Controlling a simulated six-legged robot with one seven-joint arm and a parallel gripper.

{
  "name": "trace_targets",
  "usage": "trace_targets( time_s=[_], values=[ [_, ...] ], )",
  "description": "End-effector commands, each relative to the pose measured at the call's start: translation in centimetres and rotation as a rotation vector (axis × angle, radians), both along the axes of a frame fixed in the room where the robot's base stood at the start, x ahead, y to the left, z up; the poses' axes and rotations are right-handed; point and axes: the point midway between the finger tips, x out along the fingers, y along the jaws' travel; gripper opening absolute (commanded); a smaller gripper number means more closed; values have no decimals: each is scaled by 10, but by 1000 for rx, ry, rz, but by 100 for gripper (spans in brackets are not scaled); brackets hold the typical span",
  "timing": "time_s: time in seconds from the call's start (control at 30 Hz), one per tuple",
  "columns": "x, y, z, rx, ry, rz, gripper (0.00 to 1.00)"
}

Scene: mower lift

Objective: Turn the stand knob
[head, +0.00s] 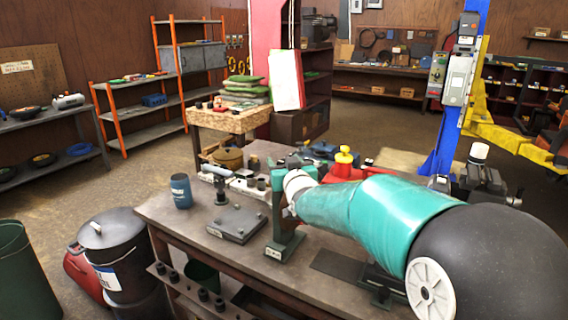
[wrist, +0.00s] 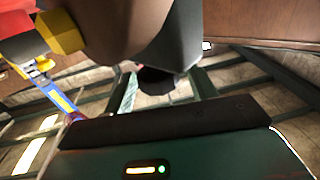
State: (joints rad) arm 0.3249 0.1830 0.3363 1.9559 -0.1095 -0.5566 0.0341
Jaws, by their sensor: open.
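The green stand (head: 286,232) rises upright from the workbench top (head: 170,213), with a labelled foot at its base. My teal arm reaches in from the right, and its white wrist end is beside the upper part of the stand. In the wrist view my gripper (wrist: 167,90) is open, with two green fingers apart. A dark rounded piece (wrist: 156,82) shows between the fingers; I cannot tell for sure whether it is the stand knob or whether the fingers touch it. In the head view the knob is not distinguishable near my wrist.
A flat metal plate (head: 236,224) and a blue cup (head: 181,190) stand left of the stand. A red part with a yellow top (head: 344,163) is behind my arm. A lidded black bin (head: 108,248) stands at the bench's left end. The floor beyond is open.

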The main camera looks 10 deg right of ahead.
Motion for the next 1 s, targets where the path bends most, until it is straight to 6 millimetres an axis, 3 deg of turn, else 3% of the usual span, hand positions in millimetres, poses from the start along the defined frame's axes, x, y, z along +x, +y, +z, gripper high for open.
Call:
trace_targets(
  time_s=[0.23,0.47,1.0],
  values=[
    [1,0,0,-1,0,0,57],
    [1,0,0,-1,0,0,14],
    [1,-1,0,-3,-1,81,14]
  ],
)
